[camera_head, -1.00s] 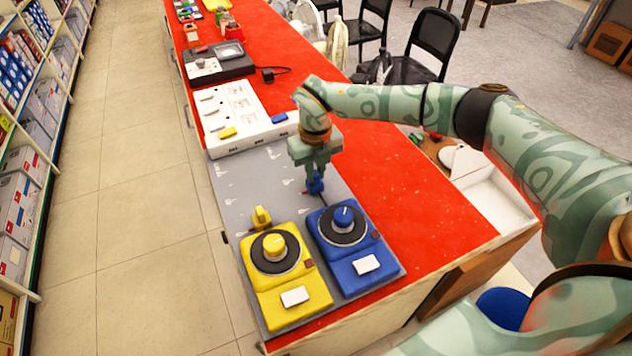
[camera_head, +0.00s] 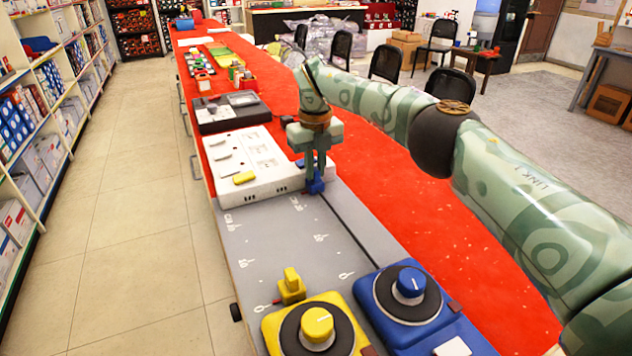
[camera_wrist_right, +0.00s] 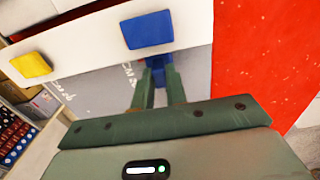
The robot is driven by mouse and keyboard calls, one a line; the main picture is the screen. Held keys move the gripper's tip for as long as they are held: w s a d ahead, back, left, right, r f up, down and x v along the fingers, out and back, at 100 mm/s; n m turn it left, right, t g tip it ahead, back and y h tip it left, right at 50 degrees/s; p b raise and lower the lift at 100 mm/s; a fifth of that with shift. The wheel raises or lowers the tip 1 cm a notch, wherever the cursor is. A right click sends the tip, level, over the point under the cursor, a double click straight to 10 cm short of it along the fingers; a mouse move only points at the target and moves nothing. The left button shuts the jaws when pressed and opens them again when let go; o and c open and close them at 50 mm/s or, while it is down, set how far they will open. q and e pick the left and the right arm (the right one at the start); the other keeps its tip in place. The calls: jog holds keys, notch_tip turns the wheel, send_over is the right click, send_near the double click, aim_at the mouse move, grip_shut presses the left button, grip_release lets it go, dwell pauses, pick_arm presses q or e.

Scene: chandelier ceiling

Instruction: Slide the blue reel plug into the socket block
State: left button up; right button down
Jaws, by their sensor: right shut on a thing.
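My right gripper (camera_head: 316,172) is shut on the blue reel plug (camera_head: 316,186), low over the grey mat at the near right end of the white socket block (camera_head: 270,183). In the right wrist view the plug (camera_wrist_right: 157,70) sits between the fingers (camera_wrist_right: 156,88), in front of the block's white face, roughly under the blue patch (camera_wrist_right: 148,30). I cannot tell whether the plug touches the block. A dark cord runs from the plug to the blue reel (camera_head: 385,305). My left gripper is out of view.
The yellow reel (camera_head: 285,335) stands beside the blue one, with a yellow plug (camera_head: 291,287) near it on the grey mat (camera_head: 290,240). The block has a yellow patch (camera_head: 244,178). A dark device (camera_head: 230,115) stands behind the block.

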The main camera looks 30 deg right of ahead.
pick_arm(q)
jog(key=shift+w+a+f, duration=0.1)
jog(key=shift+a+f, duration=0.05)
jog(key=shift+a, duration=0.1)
pick_arm(e)
jog(key=shift+w+r, duration=0.1)
jog(key=shift+r, duration=0.05)
